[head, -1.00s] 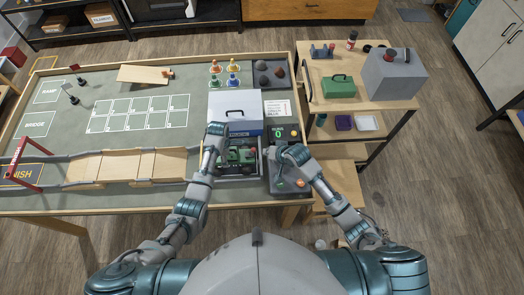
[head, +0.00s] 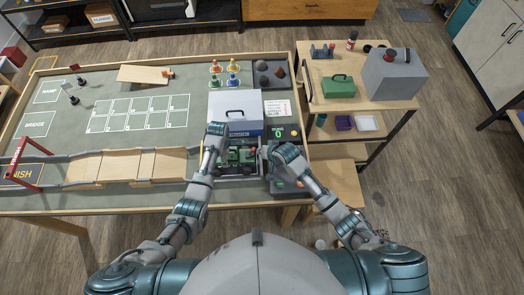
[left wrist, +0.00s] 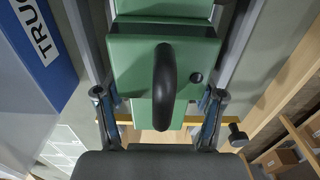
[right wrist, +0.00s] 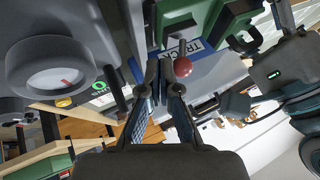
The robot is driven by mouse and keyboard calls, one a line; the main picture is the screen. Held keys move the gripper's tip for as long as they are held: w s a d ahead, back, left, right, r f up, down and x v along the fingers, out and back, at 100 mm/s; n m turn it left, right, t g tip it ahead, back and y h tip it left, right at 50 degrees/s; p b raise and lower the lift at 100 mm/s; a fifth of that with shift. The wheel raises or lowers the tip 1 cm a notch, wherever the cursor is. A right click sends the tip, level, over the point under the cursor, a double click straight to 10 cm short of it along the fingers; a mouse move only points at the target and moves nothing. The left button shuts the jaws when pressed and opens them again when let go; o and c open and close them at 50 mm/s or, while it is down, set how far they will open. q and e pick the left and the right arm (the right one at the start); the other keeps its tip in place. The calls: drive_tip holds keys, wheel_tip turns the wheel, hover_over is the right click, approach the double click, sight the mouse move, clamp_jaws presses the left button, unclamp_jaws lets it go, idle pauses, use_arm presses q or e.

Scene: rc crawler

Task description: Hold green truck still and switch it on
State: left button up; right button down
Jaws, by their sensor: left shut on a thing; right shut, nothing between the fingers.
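The green truck (head: 240,156) sits in a dark-framed bay below the lidded grey-white box. In the left wrist view, its green body (left wrist: 135,62) has a curved black part on top. My left gripper (left wrist: 158,112) is shut on the truck, one finger at each side. My right gripper (right wrist: 163,92) is shut and empty at the truck's right side. A red ball-tipped lever (right wrist: 182,67) stands right by its fingertips, in front of the green body (right wrist: 190,18). I cannot tell whether they touch. The head view shows the right gripper (head: 266,155) partly hiding the truck's right end.
A grey control panel with a green display (head: 278,133) stands just right of the truck. The grey-white box (head: 235,108) with a black handle is behind it. A wooden bridge (head: 130,164) lies to the left. A side table (head: 345,98) stands at the right.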

sight(252, 149)
drive_tip(key=shift+a+r+h, duration=0.35)
drive_tip(key=shift+h, duration=0.15)
drive_tip(key=shift+a+r+n+h, duration=0.35)
drive_tip(key=shift+a+h, duration=0.15)
drive_tip(key=shift+h, duration=0.3)
drive_tip(key=shift+a+r+n+h, duration=0.2)
drive_tip(key=shift+a+n+h, duration=0.2)
drive_tip(key=shift+h, duration=0.4)
drive_tip(key=shift+a+r+h, duration=0.15)
drive_tip(key=shift+a+h, duration=0.45)
drive_tip(key=shift+h, duration=0.4)
drive_tip(key=shift+a+r+n+h, duration=0.1)
drive_tip(key=shift+a+n+h, duration=0.2)
drive_tip(key=shift+a, duration=0.25)
drive_tip(key=shift+r, duration=0.1)
drive_tip(key=shift+r, duration=0.75)
drive_tip(key=shift+w, duration=0.1)
